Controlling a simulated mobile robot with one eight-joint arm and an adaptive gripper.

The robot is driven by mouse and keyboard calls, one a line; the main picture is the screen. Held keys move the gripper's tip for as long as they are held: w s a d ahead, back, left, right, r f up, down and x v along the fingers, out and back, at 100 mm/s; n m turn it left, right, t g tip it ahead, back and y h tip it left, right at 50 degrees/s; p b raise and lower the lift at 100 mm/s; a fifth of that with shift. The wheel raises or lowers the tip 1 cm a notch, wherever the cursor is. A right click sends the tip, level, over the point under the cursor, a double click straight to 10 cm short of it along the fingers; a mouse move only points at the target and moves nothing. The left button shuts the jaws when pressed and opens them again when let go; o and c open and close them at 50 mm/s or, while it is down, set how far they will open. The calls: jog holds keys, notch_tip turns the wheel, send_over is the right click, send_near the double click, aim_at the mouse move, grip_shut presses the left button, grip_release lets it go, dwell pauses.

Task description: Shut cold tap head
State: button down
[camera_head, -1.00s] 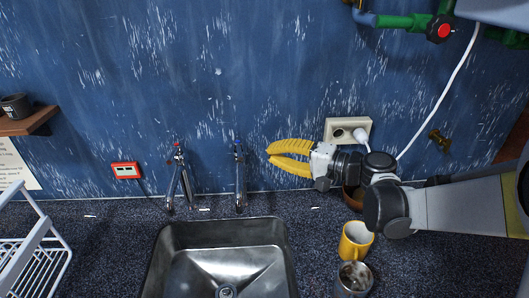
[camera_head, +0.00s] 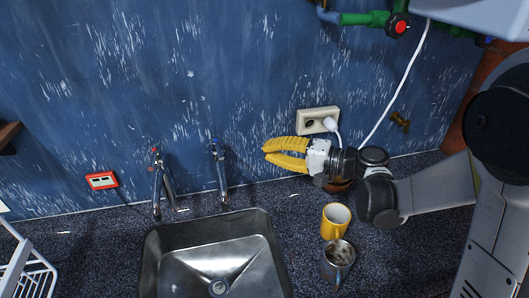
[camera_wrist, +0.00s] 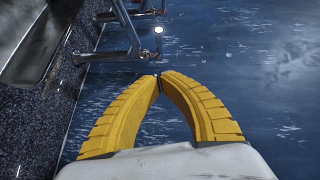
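Two chrome taps stand behind the sink. The right one, the cold tap (camera_head: 220,175), has a blue-marked head (camera_head: 214,147); the left one, the hot tap (camera_head: 160,180), has a red mark. My gripper (camera_head: 265,150), with yellow fingers, is to the right of the cold tap head, apart from it and pointing left. In the wrist view the fingertips (camera_wrist: 159,80) meet with nothing between them. Tap metal (camera_wrist: 128,35) shows beyond them there, with a small bright round end; no blue mark is visible in that view.
The steel sink (camera_head: 150,265) is in front of the taps. A yellow mug (camera_head: 335,222) and a metal mug (camera_head: 338,262) stand below my gripper. A socket (camera_head: 316,120) with a plugged white cable is above it. A white rack (camera_head: 22,268) is at left.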

aim_at(219, 151)
jog(key=w+a+f+b, duration=0.1)
jog(key=a+b, duration=0.1)
jog(key=a, duration=0.7)
jog(key=shift+a+f+b, duration=0.3)
jog(key=shift+a+f, duration=0.05)
jog(key=shift+s+a, duration=0.4)
jog(key=shift+a, duration=0.35)
